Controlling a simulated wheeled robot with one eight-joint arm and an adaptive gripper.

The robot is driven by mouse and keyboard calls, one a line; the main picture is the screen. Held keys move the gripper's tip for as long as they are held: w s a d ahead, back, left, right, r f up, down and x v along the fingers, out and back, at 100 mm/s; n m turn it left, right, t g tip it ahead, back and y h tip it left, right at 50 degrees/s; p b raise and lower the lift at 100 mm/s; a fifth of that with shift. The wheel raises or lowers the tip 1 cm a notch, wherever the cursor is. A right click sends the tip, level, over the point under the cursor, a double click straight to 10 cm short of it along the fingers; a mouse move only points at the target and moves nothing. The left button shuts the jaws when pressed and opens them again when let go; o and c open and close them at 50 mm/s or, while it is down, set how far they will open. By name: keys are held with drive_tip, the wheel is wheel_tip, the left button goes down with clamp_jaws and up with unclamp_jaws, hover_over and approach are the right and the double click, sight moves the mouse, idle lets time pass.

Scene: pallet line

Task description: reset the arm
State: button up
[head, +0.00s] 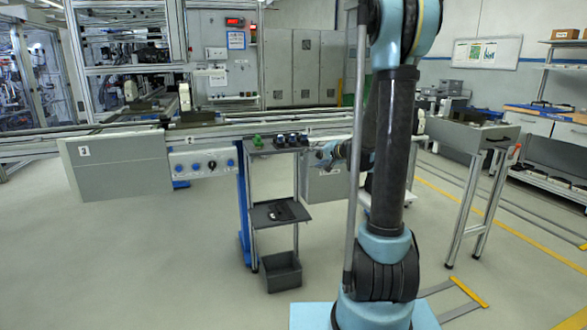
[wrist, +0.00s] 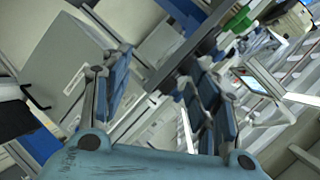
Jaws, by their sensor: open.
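My arm stands upright in the right half of the head view, with light blue joints and a dark link, and it hides part of the line behind it. My gripper (wrist: 168,80) shows in the wrist view with its two blue-padded fingers spread apart. Nothing is between the fingers. In the head view part of the gripper (head: 330,153) shows left of the arm, near the right end of a small shelf (head: 277,150), and my arm partly hides it. I cannot tell whether it touches anything there.
A green part (head: 257,141) and several dark parts stand on the shelf. Below are a dark tray (head: 267,218) and a grey bin (head: 282,273). The conveyor line (head: 110,133) with a control panel (head: 203,163) runs behind. Grey floor (head: 140,260) at left is clear.

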drive_tip(key=s+f+n+g+h, duration=0.25)
drive_tip(key=s+n+g, duration=0.2)
drive_tip(key=s, duration=1.75)
drive_tip(key=s+d+f+n+g+h, duration=0.1)
drive_tip(key=s+d+f, duration=0.3)
drive_tip(key=s, duration=0.7)
drive_tip(key=s+d+f+g+h, duration=0.3)
drive_tip(key=s+d+h, duration=0.1)
drive_tip(key=s, duration=0.7)
drive_tip(key=shift+s+d+f+n, duration=0.35)
drive_tip(key=shift+d+f, duration=0.05)
drive_tip(key=shift+d, duration=0.25)
